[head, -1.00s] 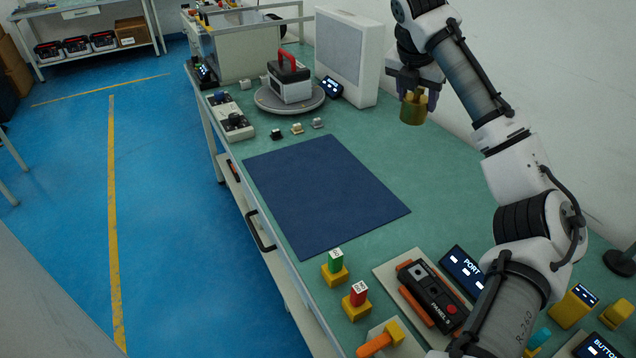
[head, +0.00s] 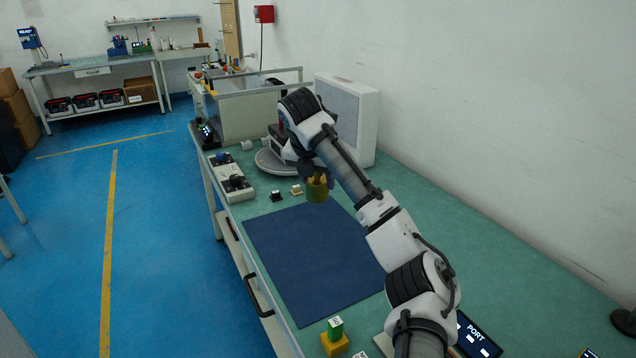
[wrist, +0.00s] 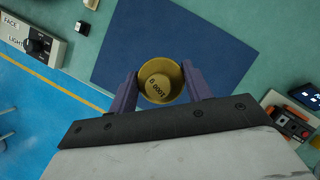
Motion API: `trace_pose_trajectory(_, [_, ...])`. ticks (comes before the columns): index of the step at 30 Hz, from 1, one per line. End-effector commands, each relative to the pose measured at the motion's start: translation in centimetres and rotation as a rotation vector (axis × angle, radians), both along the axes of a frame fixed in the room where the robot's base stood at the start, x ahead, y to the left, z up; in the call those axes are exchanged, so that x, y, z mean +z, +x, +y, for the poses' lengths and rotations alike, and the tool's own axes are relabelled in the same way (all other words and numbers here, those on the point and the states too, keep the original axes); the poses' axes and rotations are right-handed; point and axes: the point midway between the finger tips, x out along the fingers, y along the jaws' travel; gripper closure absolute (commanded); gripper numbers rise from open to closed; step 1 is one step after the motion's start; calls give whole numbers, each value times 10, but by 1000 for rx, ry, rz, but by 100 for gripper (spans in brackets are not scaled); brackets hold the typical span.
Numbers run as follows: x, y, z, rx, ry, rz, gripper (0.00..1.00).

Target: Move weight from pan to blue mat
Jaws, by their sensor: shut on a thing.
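The weight is a yellow brass cylinder (head: 317,189), held up in the air near the far edge of the blue mat (head: 300,262). My gripper (head: 314,176) is shut on it. In the wrist view the weight (wrist: 160,82) sits between the two purple fingers, its marked top facing the camera, with the blue mat (wrist: 120,60) below and beyond it. The round grey pan (head: 268,163) is at the back of the bench, partly hidden by my arm.
Small pieces (head: 276,196) stand by the mat's far edge, near a switch box (head: 232,180) at the left. A white panel (head: 348,115) stands behind. A yellow block with a green top (head: 334,338) is near the front.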

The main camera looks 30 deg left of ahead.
Motion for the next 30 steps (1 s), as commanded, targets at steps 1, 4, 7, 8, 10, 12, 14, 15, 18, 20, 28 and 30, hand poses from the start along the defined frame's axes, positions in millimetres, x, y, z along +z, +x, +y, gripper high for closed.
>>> trace_pose_trajectory(1, [-10,0,-1,-1,1,-1,100])
trace_pose_trajectory(4, [-32,0,-1,-1,1,0,100])
trace_pose_trajectory(7, [-55,0,-1,-1,2,-1,100])
trace_pose_trajectory(8, [-62,0,-1,-1,1,-1,100])
trace_pose_trajectory(10, [-76,0,-1,0,2,-1,100])
trace_pose_trajectory(12, [-89,0,-1,-2,2,-2,100])
trace_pose_trajectory(14, [-97,0,-1,-1,3,-3,100])
trace_pose_trajectory(15, [-102,0,-1,-1,3,-2,100])
trace_pose_trajectory(18, [-108,0,0,-1,4,-4,100])
trace_pose_trajectory(20, [-111,1,0,-1,4,-5,100])
trace_pose_trajectory(28, [-138,0,-1,-1,2,-1,100])
trace_pose_trajectory(30, [-147,0,-1,-1,2,-3,100])
